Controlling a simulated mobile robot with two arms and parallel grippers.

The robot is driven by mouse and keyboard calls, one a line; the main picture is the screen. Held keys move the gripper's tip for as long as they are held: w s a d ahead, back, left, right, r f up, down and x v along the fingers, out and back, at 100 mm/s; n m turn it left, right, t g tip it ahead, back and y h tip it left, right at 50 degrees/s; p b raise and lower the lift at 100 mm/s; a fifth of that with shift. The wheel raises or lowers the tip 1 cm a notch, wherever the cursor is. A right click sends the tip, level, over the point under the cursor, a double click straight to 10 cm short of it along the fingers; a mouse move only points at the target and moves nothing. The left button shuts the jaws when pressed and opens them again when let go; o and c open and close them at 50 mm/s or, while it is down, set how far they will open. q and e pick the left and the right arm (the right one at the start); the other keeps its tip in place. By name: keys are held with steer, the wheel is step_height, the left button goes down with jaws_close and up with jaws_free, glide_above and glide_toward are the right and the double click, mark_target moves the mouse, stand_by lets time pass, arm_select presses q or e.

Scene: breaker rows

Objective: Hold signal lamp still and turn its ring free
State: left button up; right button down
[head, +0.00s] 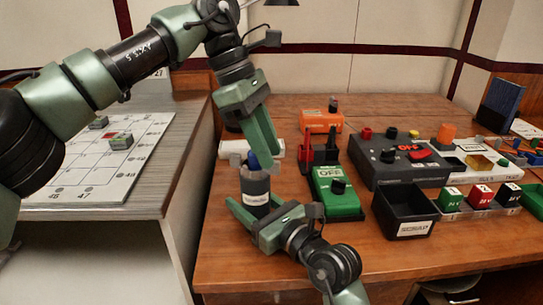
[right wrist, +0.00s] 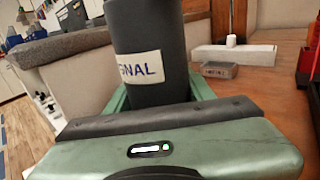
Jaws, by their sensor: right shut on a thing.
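The signal lamp (head: 255,184) is a dark upright cylinder with a blue top (head: 253,161). Its white label shows in the head view, and the letters "GNAL" on the lamp body (right wrist: 150,40) show in the right wrist view. My right gripper (head: 250,208) is shut on the lower part of the lamp body. My left gripper (head: 258,150) points down at the lamp's top, with its fingers close to the blue part. Whether its fingers touch the lamp is unclear. The ring is not clearly visible behind the left fingers.
A green OFF box (head: 337,205), an orange box (head: 321,121) and a dark panel (head: 400,170) stand to the right. A black bin (head: 405,212) is near the front. A white box (right wrist: 235,54) lies behind the lamp. A grey side table (head: 160,190) is at the left.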

arm_select(q)
steer(key=shift+x, duration=1.1)
arm_select(e)
steer(key=shift+r, duration=0.1)
arm_select(q)
jaws_close()
